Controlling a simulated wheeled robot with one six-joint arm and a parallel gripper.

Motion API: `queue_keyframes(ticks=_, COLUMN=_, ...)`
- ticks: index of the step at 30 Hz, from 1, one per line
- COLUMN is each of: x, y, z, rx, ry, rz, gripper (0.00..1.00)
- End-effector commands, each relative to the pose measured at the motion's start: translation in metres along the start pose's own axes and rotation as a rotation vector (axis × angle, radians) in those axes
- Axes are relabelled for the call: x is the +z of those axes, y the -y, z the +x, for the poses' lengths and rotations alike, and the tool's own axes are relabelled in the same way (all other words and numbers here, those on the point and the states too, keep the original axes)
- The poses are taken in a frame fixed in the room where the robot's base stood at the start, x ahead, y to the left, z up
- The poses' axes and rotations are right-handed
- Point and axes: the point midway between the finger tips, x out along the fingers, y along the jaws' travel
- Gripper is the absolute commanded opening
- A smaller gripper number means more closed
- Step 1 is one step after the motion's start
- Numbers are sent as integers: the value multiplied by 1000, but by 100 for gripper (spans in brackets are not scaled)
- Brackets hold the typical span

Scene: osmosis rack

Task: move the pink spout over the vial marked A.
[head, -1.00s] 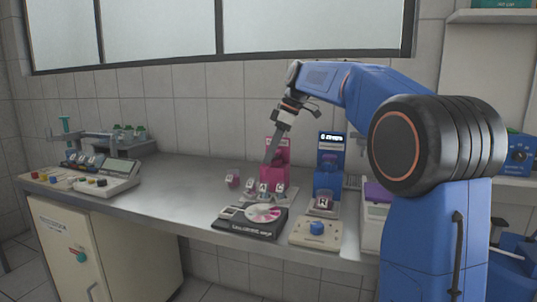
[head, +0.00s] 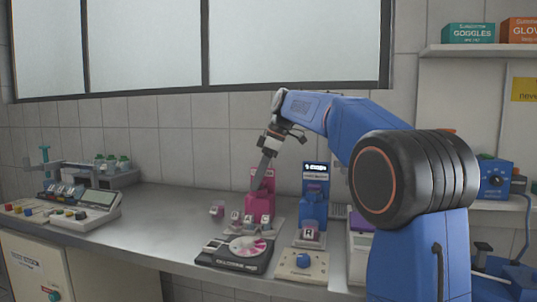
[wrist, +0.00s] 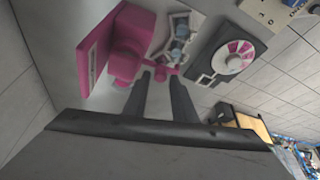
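The pink dispenser (head: 261,206) stands on the bench in the head view, and its block fills the upper left of the wrist view (wrist: 127,52). A thin pink spout (wrist: 163,69) juts from it. My gripper (wrist: 160,76) points at the spout; its two dark fingers are apart, with tips close to the spout on either side. I cannot tell whether they touch it. Several small lettered vials (head: 248,221) stand by the dispenser; their letters are too small to read surely. A vial with a larger letter, A or R (head: 308,233), stands under the blue dispenser (head: 315,186).
A dark device with a pink-and-white disc (head: 236,252) sits in front of the pink dispenser. A beige box with a blue knob (head: 303,263) is to its right.

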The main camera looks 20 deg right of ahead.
Motion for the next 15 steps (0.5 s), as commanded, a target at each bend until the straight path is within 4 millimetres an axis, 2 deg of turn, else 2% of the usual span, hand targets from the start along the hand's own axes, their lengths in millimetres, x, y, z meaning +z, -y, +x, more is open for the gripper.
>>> queue_keyframes(ticks=15, x=0, y=-1, z=-102, rx=3, ry=-1, rz=0, gripper=24)
